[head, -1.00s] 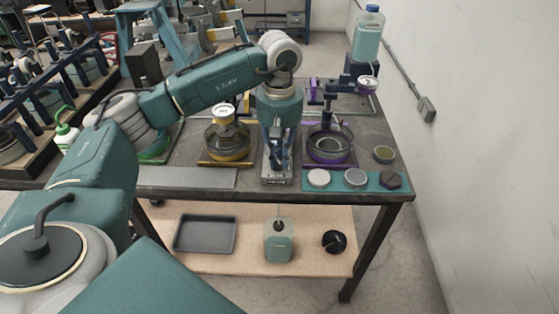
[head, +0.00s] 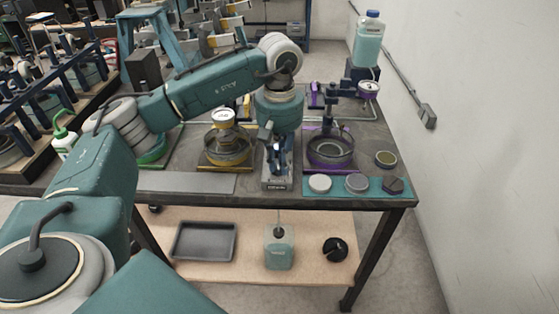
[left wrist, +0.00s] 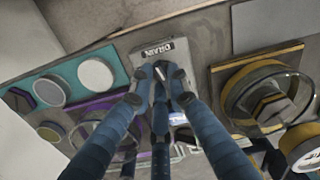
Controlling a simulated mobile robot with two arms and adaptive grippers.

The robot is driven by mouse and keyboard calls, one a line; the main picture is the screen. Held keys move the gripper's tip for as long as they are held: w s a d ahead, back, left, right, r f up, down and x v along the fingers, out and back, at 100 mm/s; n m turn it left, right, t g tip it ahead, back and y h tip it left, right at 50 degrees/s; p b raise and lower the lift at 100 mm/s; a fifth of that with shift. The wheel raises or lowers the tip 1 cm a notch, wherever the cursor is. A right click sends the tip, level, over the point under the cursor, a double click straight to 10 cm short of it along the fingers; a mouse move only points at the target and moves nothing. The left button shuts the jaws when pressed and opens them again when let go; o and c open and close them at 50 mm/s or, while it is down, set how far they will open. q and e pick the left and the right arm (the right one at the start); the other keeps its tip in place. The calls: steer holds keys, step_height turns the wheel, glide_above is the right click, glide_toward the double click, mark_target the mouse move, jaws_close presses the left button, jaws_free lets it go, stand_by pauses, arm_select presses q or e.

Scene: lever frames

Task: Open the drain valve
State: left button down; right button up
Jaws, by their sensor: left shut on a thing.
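The drain valve is a small grey block (head: 277,185) at the front of the dark table in the head view. In the left wrist view its plate (left wrist: 158,52) reads "DRAIN". My left gripper (head: 278,160) points down over the valve, between the yellow-framed unit and the purple-framed unit. In the left wrist view the blue fingers of the left gripper (left wrist: 161,72) are closed together on a small metallic lever (left wrist: 160,92) beside the label. The fingers hide most of the lever, so its angle is hard to tell. My right gripper is in neither view.
A yellow-framed vessel (head: 228,150) stands left of the valve and a purple-framed one (head: 330,148) right. Lids lie on a teal mat (head: 337,188) at the front right. A shelf below holds a black tray (head: 204,241) and a small jug (head: 279,248). A wall bounds the right.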

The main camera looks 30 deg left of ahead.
arm_select(q)
steer(key=c, duration=1.7)
jaws_free()
steer(key=shift+o, duration=0.2)
step_height(320, 180, up, 12)
